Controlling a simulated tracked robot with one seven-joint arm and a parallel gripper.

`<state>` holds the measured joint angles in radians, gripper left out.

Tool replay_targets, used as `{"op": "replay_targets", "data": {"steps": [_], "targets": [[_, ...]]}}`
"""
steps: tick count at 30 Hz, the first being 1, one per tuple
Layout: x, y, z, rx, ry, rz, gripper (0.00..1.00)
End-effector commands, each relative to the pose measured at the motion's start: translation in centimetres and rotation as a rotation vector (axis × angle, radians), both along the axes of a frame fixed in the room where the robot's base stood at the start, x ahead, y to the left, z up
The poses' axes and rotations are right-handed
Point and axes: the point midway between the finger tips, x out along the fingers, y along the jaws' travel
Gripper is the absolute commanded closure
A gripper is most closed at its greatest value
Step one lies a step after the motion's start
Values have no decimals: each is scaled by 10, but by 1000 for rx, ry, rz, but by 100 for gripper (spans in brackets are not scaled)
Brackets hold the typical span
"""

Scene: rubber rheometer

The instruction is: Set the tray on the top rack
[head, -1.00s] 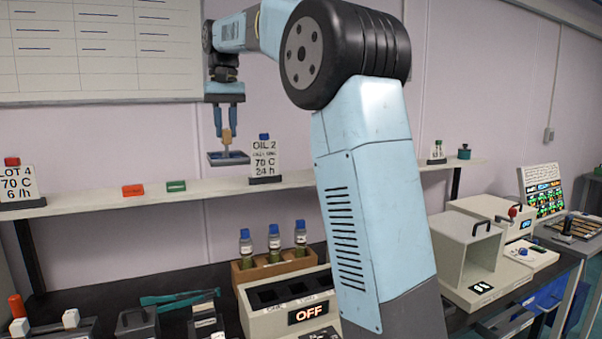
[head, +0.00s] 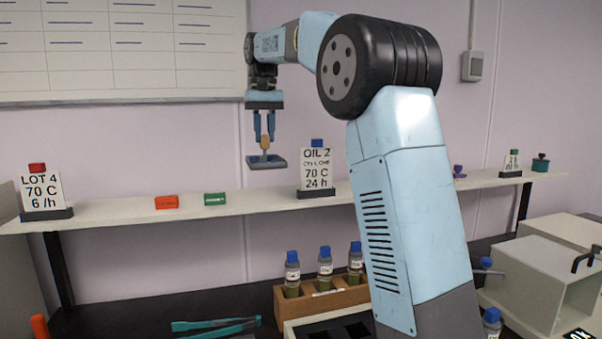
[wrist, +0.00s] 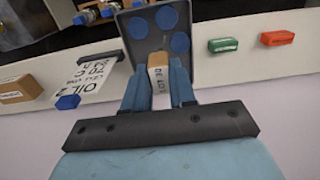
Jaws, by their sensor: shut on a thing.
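The tray (head: 266,162) is a small grey-blue tray with an upright tan handle (head: 265,143). My gripper (head: 265,138) is shut on the handle and holds the tray level, seemingly at or above the height of the top rack (head: 245,203), a long pale shelf on the wall. In the wrist view the tray (wrist: 141,41) shows several round blue spots, and the blue fingers (wrist: 158,90) close on the labelled handle. Whether the tray is over the shelf or in front of it I cannot tell.
On the shelf, an OIL 2 sign (head: 317,170) stands just right of the tray. A green block (head: 215,199), a red block (head: 166,202) and a LOT 4 sign (head: 42,190) are to the left. Bottles in a wooden rack (head: 318,300) stand below.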

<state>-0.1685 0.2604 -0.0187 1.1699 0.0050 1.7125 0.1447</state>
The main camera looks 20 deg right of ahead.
Motion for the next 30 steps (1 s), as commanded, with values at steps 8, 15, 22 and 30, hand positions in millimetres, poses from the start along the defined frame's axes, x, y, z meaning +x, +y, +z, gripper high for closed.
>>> {"op": "replay_targets", "data": {"steps": [8, 15, 22, 30], "targets": [[55, -26, -26, 0, 0, -13, 100], [84, -38, -61, 0, 0, -14, 100], [95, -43, -76, 0, -2, -13, 100], [102, -45, -99, 0, 1, -13, 100]]}}
